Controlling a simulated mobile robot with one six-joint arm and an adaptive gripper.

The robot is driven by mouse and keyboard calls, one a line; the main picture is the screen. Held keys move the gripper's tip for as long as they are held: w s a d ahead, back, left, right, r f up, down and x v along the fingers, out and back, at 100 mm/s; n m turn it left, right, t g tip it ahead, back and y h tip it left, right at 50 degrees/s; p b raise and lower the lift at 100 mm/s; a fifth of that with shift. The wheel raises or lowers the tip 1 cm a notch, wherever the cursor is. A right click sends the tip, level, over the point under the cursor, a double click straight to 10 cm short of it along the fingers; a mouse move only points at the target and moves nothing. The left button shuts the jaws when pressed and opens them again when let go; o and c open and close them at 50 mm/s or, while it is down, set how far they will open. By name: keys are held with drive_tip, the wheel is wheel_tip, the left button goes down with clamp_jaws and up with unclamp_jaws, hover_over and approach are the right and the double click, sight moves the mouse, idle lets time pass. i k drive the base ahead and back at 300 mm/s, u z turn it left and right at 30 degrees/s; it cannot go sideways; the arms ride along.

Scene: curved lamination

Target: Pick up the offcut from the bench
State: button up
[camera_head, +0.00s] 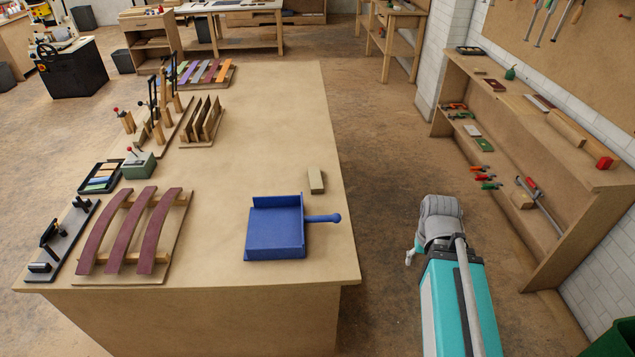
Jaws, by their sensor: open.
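A small tan wooden block, apparently the offcut (316,181), stands on the bench (270,120) near its right edge. It is just beyond a blue dustpan-like tray (275,235) and apart from it. My arm, grey and teal, is to the right of the bench over the floor, well away from the offcut. My gripper's fingers do not show; the arm's own links hide them or they are outside the view.
Curved maroon strips (141,235) rest on a wooden form at the bench's front left. A wooden rack (203,122) and clamps stand farther back on the left. The bench's middle is clear. A low shelf (530,150) with tools lines the right wall.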

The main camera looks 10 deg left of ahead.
sight(316, 184)
drive_tip(key=z, duration=1)
drive_tip(key=i, duration=2.7)
drive_tip(key=u, duration=0.3)
